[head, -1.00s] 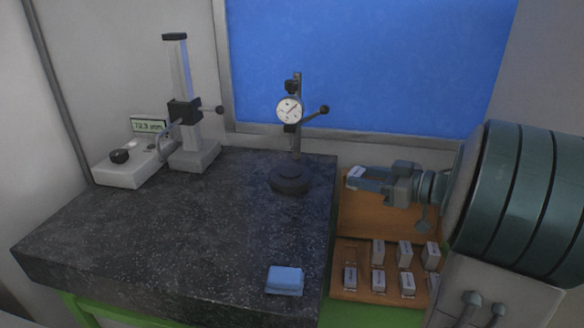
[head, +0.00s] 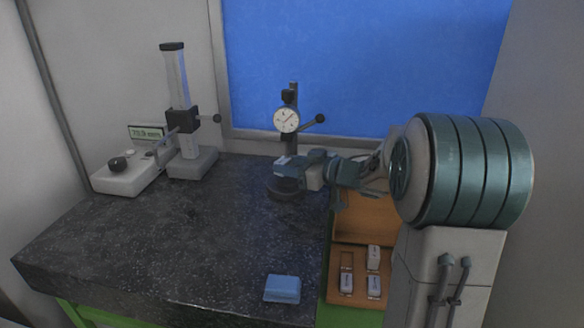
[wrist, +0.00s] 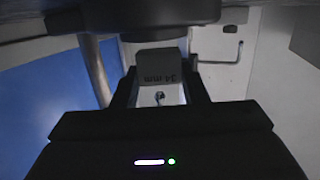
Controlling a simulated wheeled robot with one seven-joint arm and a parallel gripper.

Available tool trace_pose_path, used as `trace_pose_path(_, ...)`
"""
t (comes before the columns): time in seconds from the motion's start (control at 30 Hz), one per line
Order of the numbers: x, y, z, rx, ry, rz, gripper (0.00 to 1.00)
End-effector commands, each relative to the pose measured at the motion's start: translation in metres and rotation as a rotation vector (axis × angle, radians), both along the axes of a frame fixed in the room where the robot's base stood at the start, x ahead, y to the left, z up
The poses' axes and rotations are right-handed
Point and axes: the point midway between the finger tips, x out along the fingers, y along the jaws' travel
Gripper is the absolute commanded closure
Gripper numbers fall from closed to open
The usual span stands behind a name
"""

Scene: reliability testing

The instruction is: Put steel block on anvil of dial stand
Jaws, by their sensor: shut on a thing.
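The dial stand (head: 287,121) stands near the back right of the dark granite plate, with a round dial on its post and a round black base (head: 282,193) carrying the anvil. My gripper (head: 287,165) reaches in from the right and is at the stand, over its base and below the dial. In the wrist view my gripper (wrist: 160,88) is shut on the steel block (wrist: 161,66), which is marked 34 mm. The block also shows as a pale piece at the fingertips in the head view (head: 283,160). Whether it touches the anvil cannot be told.
A height gauge (head: 184,120) with a display box (head: 125,172) stands at the back left. A blue cloth (head: 282,289) lies at the granite plate's (head: 150,250) front right. A wooden block tray (head: 350,255) with several blocks is partly hidden behind my arm. The plate's middle is clear.

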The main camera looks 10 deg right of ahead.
Motion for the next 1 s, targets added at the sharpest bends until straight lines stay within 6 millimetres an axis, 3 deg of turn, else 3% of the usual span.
trace_pose_path(0.07,-0.001,-0.003,-0.011,0.002,0.006,-0.006,0.97)
trace_pose_path(0.43,-0.002,-0.003,-0.016,0.002,0.004,-0.005,0.97)
trace_pose_path(0.47,-0.002,-0.004,-0.015,0.0,0.006,-0.005,0.52)
trace_pose_path(0.5,-0.002,-0.004,-0.015,0.0,0.006,-0.005,0.41)
trace_pose_path(0.53,-0.002,-0.004,-0.015,0.001,0.005,-0.005,0.38)
trace_pose_path(0.87,-0.002,-0.004,-0.011,0.0,0.004,-0.006,0.38)
trace_pose_path(1.0,-0.014,-0.017,-0.01,-0.002,0.004,-0.008,0.38)
